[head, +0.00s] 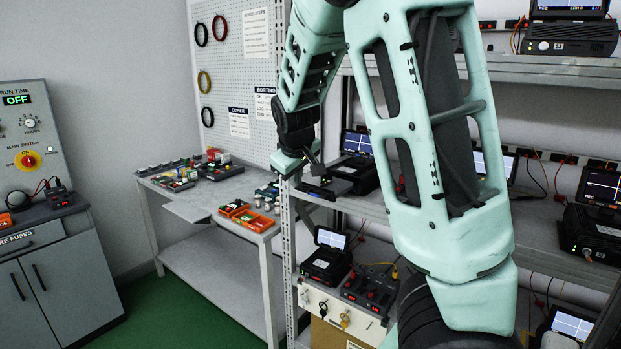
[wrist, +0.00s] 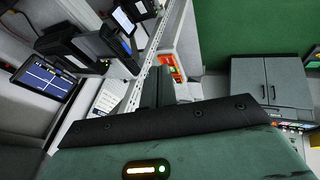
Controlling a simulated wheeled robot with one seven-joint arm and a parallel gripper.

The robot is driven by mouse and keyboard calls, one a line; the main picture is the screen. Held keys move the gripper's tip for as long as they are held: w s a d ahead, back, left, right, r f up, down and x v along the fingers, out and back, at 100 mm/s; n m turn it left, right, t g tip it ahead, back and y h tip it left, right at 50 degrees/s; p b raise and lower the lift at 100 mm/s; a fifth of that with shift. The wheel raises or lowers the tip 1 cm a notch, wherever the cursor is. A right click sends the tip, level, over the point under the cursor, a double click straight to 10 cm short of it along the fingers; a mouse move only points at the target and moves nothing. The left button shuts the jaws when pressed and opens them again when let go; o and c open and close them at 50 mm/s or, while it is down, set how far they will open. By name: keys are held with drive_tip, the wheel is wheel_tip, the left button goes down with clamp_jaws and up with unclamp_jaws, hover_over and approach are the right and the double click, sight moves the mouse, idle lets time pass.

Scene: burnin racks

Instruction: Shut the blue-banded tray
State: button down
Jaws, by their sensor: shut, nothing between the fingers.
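I cannot make out a blue band on any tray in either view. A pale grey panel (head: 187,211), perhaps a pulled-out tray, sticks out from the left front of the sorting table (head: 262,236) in the head view. My gripper (head: 316,170) hangs in front of the metal rack, to the right of that table and above its height. In the wrist view the dark fingers of my gripper (wrist: 166,84) are together with nothing between them. Beyond them an orange bin (wrist: 170,62) shows on the table.
Small parts trays (head: 180,180) and orange bins (head: 234,208) stand on the table. The rack post (head: 288,260) and shelves with test units (head: 327,262) are close to my arm. A grey fuse cabinet (head: 62,270) stands left, with green floor (head: 165,318) between.

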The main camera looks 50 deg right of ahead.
drive_tip(key=shift+w+d+f, duration=0.55)
drive_tip(key=shift+d+f, duration=0.8)
drive_tip(key=shift+d, duration=0.3)
drive_tip(key=shift+w+d+f, duration=0.6)
drive_tip(key=shift+d+f, duration=0.7)
drive_tip(key=shift+d, duration=0.35)
drive_tip(key=shift+w+d+f, duration=0.55)
drive_tip(key=shift+d+f, duration=0.8)
drive_tip(key=shift+d, duration=0.3)
drive_tip(key=shift+d, duration=0.1)
drive_tip(key=b, duration=0.6)
approach(339, 185)
drive_tip(key=x, duration=0.5)
drive_tip(key=shift+a+f, duration=0.2)
drive_tip(key=shift+a, duration=0.1)
drive_tip(key=shift+d+r, duration=0.15)
drive_tip(key=shift+d, duration=0.2)
drive_tip(key=shift+s, duration=0.1)
